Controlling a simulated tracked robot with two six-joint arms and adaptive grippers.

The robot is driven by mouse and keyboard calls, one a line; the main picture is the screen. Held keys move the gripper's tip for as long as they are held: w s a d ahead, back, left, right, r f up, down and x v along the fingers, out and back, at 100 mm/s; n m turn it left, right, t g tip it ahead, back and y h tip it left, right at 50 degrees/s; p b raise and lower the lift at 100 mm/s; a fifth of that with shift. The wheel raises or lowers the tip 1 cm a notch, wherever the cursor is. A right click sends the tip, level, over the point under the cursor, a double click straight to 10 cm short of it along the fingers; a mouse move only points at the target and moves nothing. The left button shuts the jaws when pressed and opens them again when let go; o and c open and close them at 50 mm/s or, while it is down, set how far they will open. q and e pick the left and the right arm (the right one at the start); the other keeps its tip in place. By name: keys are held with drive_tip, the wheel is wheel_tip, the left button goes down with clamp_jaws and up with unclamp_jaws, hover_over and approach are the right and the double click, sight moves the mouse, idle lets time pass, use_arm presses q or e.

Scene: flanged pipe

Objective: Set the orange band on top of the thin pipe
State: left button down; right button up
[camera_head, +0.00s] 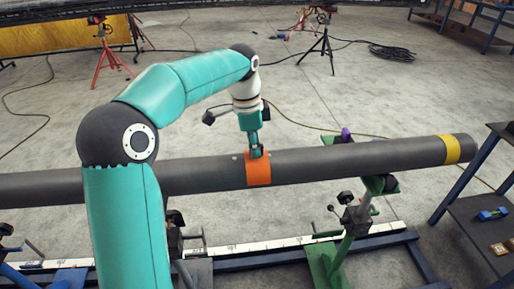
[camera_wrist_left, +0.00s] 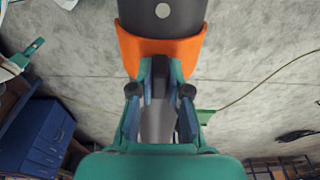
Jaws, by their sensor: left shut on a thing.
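The orange band (camera_head: 258,171) sits against the dark grey pipe (camera_head: 330,160) near the middle of its length in the head view, covering its near side. My left gripper (camera_head: 256,152) is above the pipe, pointing down, shut on the upper edge of the band. In the left wrist view the band (camera_wrist_left: 160,48) curves around the underside of the pipe as pictured (camera_wrist_left: 162,12), and the left gripper (camera_wrist_left: 160,75) meets it with both fingers. Whether the band rests fully on the pipe is hard to tell. My right gripper is not in view.
The pipe lies on a green stand (camera_head: 345,225) with rollers, and a yellow band (camera_head: 452,149) is near its right end. A dark shelf (camera_head: 485,215) with small parts stands at the right. Red and black tripods stand behind on open concrete floor.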

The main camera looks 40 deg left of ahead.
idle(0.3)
use_arm(q)
drive_tip(key=c, duration=1.1)
unclamp_jaws()
drive_tip(key=shift+o, duration=0.2)
drive_tip(key=shift+r+p, duration=3.5)
drive_tip(key=shift+r, duration=0.05)
drive_tip(key=shift+f, duration=0.1)
